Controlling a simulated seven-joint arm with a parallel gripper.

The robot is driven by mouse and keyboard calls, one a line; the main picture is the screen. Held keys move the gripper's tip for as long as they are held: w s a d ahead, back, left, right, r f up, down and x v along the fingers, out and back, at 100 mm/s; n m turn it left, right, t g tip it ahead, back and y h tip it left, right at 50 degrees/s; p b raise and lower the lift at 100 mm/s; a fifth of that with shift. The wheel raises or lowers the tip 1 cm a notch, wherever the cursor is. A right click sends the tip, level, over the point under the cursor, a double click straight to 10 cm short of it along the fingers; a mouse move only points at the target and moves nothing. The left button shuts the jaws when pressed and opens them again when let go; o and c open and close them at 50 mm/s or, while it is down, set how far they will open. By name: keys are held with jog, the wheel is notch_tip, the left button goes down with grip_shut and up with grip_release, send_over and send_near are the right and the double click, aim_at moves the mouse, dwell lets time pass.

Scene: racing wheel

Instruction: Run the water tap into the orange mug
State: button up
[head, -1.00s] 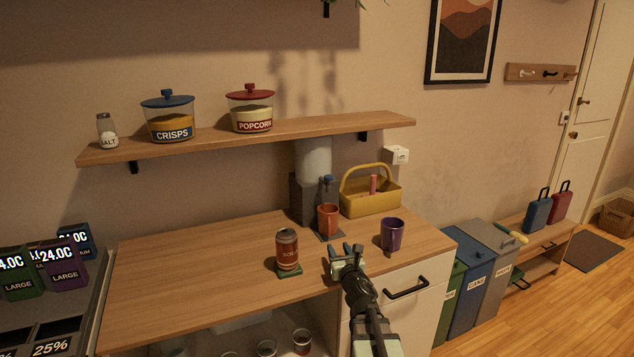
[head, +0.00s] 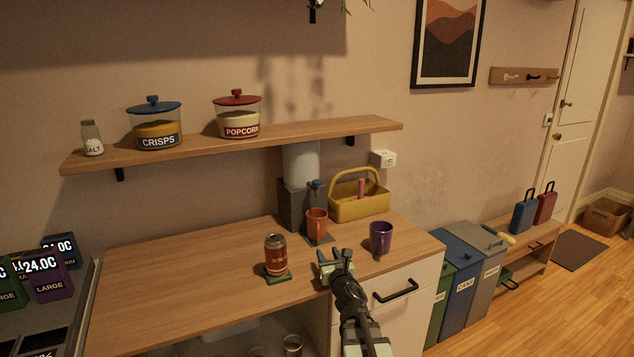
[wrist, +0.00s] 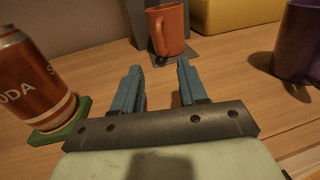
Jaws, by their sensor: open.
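The orange mug (head: 316,224) stands upright on a dark pad at the foot of the water dispenser (head: 292,205), under its blue tap (head: 315,184). In the wrist view the orange mug (wrist: 167,30) is ahead of my gripper, its handle toward me; the tap is out of that view. My gripper (head: 335,258) is over the counter's front part, short of the mug. In the wrist view its two blue fingers (wrist: 160,84) are apart with nothing between them.
A soda can (head: 275,254) on a green coaster stands left of my gripper, and a purple mug (head: 381,237) stands right. A yellow caddy (head: 358,201) sits behind. The shelf (head: 250,139) hangs above. The counter's left part (head: 170,280) is clear.

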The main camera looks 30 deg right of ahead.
dwell(0.3)
jog(key=shift+c, duration=0.8)
jog(key=shift+w+d+r+m, duration=0.15)
jog(key=shift+w+d+m, duration=0.15)
jog(key=shift+c, duration=0.8)
jog(key=w+d+r+m+g+h, duration=0.1)
jog(key=w+d+r+m, duration=0.1)
jog(key=d+m, duration=0.1)
jog(key=w+d+r+m+g+h, duration=0.1)
jog(key=w+d+r+m+h, duration=0.1)
jog(key=w+d+m, duration=0.1)
jog(key=w+d+r+m+g+h, duration=0.1)
jog(key=w+d+m+g+h, duration=0.1)
jog(key=d+m, duration=0.2)
jog(key=shift+w+d+r+m, duration=0.25)
jog(key=shift+r+m, duration=0.15)
jog(key=shift+m, duration=0.7)
grip_shut()
jog(key=w+d+r+m+g, duration=0.4)
jog(key=w+r+m+g, duration=0.15)
jog(key=m, duration=0.45)
jog(key=w+a+r+m+g+y, duration=0.1)
jog(key=a+r+m+y, duration=0.3)
jog(key=r, duration=0.7)
jog(key=w+a+r+m+g+y, duration=0.1)
jog(key=a+r+m+g+y, duration=0.3)
jog(key=r, duration=0.7)
jog(key=a+m, duration=0.2)
jog(key=m, duration=0.1)
jog(key=shift+r, duration=0.1)
